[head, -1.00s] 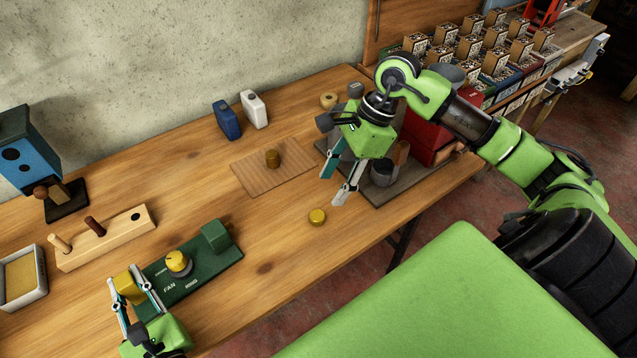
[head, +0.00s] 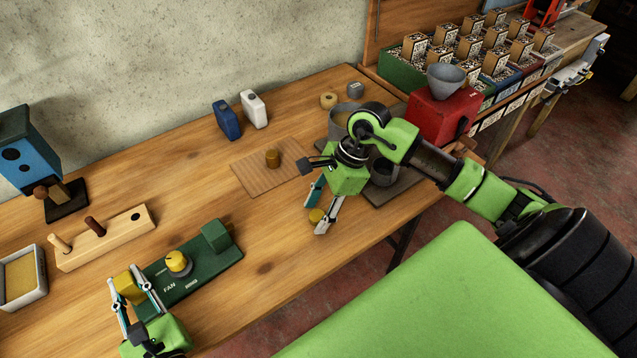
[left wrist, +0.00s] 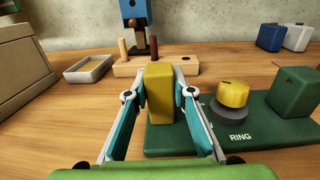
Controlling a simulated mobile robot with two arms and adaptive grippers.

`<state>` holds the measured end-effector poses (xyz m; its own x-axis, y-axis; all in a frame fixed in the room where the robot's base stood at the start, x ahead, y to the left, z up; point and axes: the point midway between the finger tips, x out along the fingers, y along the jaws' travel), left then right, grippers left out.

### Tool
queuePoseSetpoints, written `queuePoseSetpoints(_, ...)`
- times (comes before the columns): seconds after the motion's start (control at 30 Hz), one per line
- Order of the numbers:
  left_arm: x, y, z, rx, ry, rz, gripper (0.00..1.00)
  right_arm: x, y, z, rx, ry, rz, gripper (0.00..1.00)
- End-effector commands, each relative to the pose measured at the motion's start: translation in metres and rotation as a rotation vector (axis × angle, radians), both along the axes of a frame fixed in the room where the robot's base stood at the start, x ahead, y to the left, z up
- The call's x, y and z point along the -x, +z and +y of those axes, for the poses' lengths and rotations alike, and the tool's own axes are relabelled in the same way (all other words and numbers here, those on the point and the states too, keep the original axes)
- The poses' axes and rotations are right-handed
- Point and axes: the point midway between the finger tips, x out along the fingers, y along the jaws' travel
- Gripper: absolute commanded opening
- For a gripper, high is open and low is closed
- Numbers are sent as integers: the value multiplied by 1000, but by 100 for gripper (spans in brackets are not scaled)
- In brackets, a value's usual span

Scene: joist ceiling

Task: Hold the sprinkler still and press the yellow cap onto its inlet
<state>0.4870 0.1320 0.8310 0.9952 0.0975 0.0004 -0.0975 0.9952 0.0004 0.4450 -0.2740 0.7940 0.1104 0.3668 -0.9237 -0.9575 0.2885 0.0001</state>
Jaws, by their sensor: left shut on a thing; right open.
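The sprinkler (head: 205,268) is a dark green base marked FAN and RING, with a yellow knob (head: 178,262) on a grey collar. A green block stands at its far end and a yellow block (left wrist: 160,90) at its near end. My left gripper (head: 126,280) is shut on the yellow block, one finger on each side, also in the left wrist view. I cannot tell which part is the inlet.
A wooden peg block (head: 108,238) and a shallow tray (head: 22,278) stand left. A grey mat with metal cups and a red box (head: 440,118) are right. Table between sprinkler and cap is clear.

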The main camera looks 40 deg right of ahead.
Motion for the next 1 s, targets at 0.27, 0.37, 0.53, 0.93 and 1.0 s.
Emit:
queuePoseSetpoints(0.27,0,-1,0,0,0,2,0,0,0,0,0,0,0,6)
queuePoseSetpoints(0.37,0,-1,0,0,0,2,0,0,0,0,0,0,0,0)
queuePoseSetpoints(0.53,0,-1,0,0,0,2,0,0,2,0,0,1,-1,0)
queuePoseSetpoints(0.93,0,-1,0,0,0,2,0,0,19,-1,1,0,-1,0)
queuePoseSetpoints(1.0,0,-1,0,0,0,2,0,0,20,-1,1,0,0,0)
